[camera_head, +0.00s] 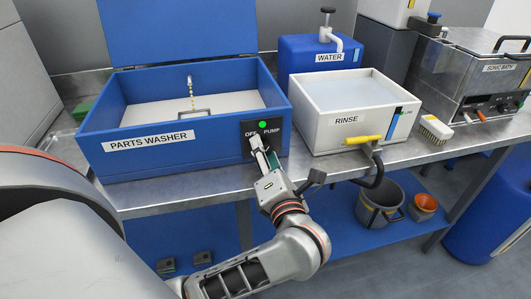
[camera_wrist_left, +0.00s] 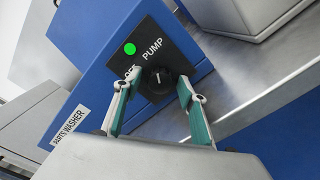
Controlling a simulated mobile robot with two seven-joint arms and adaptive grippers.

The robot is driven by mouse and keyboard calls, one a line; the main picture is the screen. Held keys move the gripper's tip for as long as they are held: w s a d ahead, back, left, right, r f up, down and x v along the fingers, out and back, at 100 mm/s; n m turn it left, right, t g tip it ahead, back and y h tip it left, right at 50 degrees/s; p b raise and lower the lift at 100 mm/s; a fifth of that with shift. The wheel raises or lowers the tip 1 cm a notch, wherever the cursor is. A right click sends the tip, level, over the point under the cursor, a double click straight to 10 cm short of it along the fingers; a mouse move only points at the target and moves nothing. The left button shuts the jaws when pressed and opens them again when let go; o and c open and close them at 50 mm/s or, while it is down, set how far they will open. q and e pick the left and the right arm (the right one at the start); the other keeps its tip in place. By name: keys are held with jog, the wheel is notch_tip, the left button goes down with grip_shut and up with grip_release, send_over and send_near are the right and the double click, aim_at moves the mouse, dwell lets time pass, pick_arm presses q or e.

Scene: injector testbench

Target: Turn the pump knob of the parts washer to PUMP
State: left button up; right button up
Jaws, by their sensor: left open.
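The blue parts washer (camera_head: 185,162) stands on the metal bench at the left. Its black control panel (camera_head: 250,128) carries the words OFF and PUMP and a green light (camera_head: 262,124). The dark round pump knob (camera_wrist_left: 158,84) shows in the left wrist view, with a white mark on its face; in the head view my gripper hides it. My left gripper (camera_head: 263,146) is open in front of the panel. In the left wrist view its teal-padded fingers (camera_wrist_left: 160,90) stand on either side of the knob. I cannot tell whether they touch it. My right gripper is not in view.
The white rinse tub (camera_head: 325,134) with a yellow-handled tap (camera_head: 362,140) stands close to the right of the washer. A blue water container (camera_head: 300,58) is behind it. A brush (camera_head: 435,128) and the sonic bath (camera_head: 460,75) are at the right. Buckets (camera_head: 380,200) sit on the lower shelf.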

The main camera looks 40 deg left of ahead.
pick_arm(q)
jog(key=c, duration=1.1)
jog(key=shift+r+m+p, duration=0.1)
jog(key=shift+m+p, duration=0.2)
jog(key=shift+p, duration=0.35)
jog(key=o, duration=1.1)
